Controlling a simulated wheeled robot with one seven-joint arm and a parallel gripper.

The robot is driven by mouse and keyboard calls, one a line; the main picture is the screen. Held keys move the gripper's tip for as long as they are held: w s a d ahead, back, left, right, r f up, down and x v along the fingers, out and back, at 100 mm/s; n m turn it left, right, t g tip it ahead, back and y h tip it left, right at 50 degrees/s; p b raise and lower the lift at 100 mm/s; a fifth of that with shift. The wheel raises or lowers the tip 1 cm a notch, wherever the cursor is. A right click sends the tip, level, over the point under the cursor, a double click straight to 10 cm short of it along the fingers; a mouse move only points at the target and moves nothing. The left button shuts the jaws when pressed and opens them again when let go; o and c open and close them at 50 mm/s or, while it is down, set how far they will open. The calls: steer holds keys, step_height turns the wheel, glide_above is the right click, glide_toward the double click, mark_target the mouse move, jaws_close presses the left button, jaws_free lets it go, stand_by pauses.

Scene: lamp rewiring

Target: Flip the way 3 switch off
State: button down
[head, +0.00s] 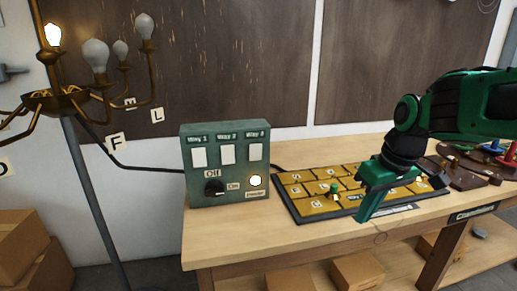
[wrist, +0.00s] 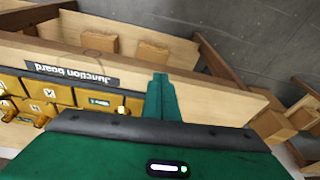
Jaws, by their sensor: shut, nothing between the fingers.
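The green switch box (head: 226,165) stands on the left end of the workbench. It bears three white rocker switches labelled Way 1, Way 2 and Way 3. The Way 3 switch (head: 256,151) is the rightmost; its on or off position is too small to tell. Below are a black knob (head: 214,188) between Off and On labels and a glowing round light (head: 255,181). My gripper (head: 366,217) is shut and empty, pointing down over the front of the junction board, to the right of the box. Its shut fingers also show in the wrist view (wrist: 160,98).
The junction board (head: 285,203) with yellow lettered tiles lies on the bench (head: 225,238) right of the box. A chandelier (head: 58,101) with one lit bulb (head: 52,36) stands at left. Cardboard boxes (head: 357,270) sit below. Bench space before the switch box is clear.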

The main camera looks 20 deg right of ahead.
steer(key=w+a+r+n+t+y, duration=0.3)
steer(key=w+a+r+n+y, duration=0.1)
steer(key=w+a+r+n, duration=1)
steer(key=w+r+n, duration=0.1)
steer(key=w, duration=0.2)
steer(key=shift+w+t, duration=0.25)
steer(key=shift+t, duration=0.15)
steer(key=shift+f, duration=0.1)
glide_toward(256, 152)
steer(key=shift+s+a+x, duration=0.35)
steer(key=shift+a+x, duration=0.1)
steer(key=shift+x, duration=2.35)
